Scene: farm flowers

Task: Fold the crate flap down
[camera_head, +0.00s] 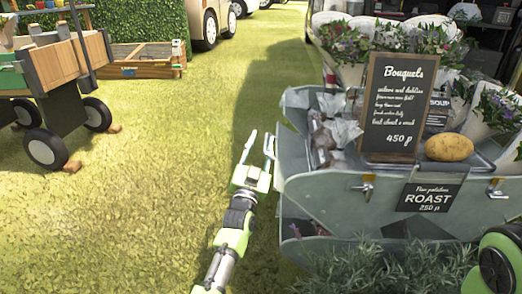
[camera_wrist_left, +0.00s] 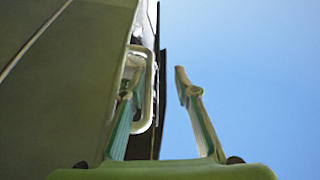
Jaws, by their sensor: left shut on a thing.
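The grey metal crate (camera_head: 335,192) stands at the right in the head view, with a slanted flap (camera_head: 298,124) at its left end. My left gripper (camera_head: 259,152) is at the crate's left end, by a pale handle (camera_head: 270,146). In the left wrist view my left gripper (camera_wrist_left: 160,77) has one finger at the looped handle (camera_wrist_left: 149,105) and the other across a thin dark edge, against the sky. It is shut on the handle, though a gap shows beside the right finger.
A chalkboard sign (camera_head: 398,105), a potato (camera_head: 449,147) and bouquets (camera_head: 395,36) stand at the crate. A leafy plant (camera_head: 375,268) grows in front. A wheeled wooden cart (camera_head: 60,65) stands at the left. The grass between is clear.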

